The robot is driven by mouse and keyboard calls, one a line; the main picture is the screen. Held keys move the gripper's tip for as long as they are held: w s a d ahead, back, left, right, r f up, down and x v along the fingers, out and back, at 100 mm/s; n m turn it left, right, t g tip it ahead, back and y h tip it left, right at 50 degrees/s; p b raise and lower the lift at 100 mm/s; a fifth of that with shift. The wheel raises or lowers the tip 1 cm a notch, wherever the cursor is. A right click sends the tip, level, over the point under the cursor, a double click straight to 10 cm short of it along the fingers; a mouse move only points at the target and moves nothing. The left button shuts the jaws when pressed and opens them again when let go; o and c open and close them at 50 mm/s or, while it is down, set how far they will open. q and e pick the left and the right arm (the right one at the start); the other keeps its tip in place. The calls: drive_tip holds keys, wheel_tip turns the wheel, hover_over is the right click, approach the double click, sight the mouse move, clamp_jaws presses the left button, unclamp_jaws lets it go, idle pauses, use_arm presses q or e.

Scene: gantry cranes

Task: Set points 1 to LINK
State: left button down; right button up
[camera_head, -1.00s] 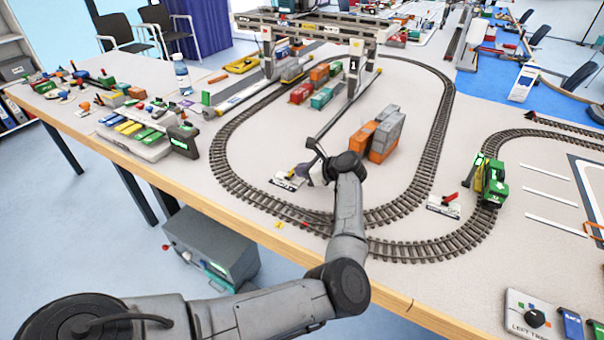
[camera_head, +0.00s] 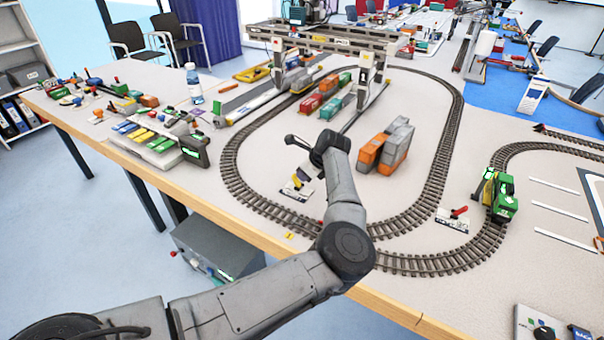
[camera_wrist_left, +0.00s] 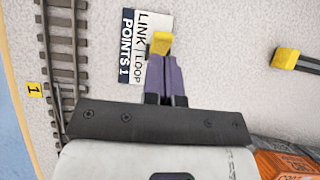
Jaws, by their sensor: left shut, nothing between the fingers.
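The points 1 plate (camera_head: 296,191) lies on the table inside the near left curve of the track loop. In the left wrist view the plate (camera_wrist_left: 128,62) reads POINTS 1, with LINK and LOOP side by side. Its yellow lever tip (camera_wrist_left: 160,41) overlaps the plate's edge near those words; which side the lever leans to I cannot tell. My left gripper (camera_wrist_left: 170,58) is shut and empty. Its purple fingertips appear right beside the yellow tip; whether they touch is unclear. In the head view my wrist partly hides the gripper (camera_head: 308,167). My right gripper is out of view.
Orange and grey containers (camera_head: 386,148) stand close right of my left wrist. A gantry crane (camera_head: 364,65) stands behind. A red-handled lever plate (camera_head: 453,219) and a green locomotive (camera_head: 497,196) are at the right. A yellow-ended rail (camera_wrist_left: 286,58) lies right of the gripper.

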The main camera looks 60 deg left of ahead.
use_arm(q)
drive_tip(key=shift+r, duration=0.2)
drive_tip(key=shift+r+p, duration=0.35)
drive_tip(key=shift+r, duration=0.3)
wheel_tip(320, 180, up, 10)
drive_tip(key=w+d+p, duration=0.1)
drive_tip(key=d+p, duration=0.1)
drive_tip(key=p, duration=0.2)
drive_tip(key=shift+w+d+f, duration=0.15)
drive_tip(key=shift+d+f, duration=0.05)
drive_tip(key=shift+d, duration=0.1)
idle(0.4)
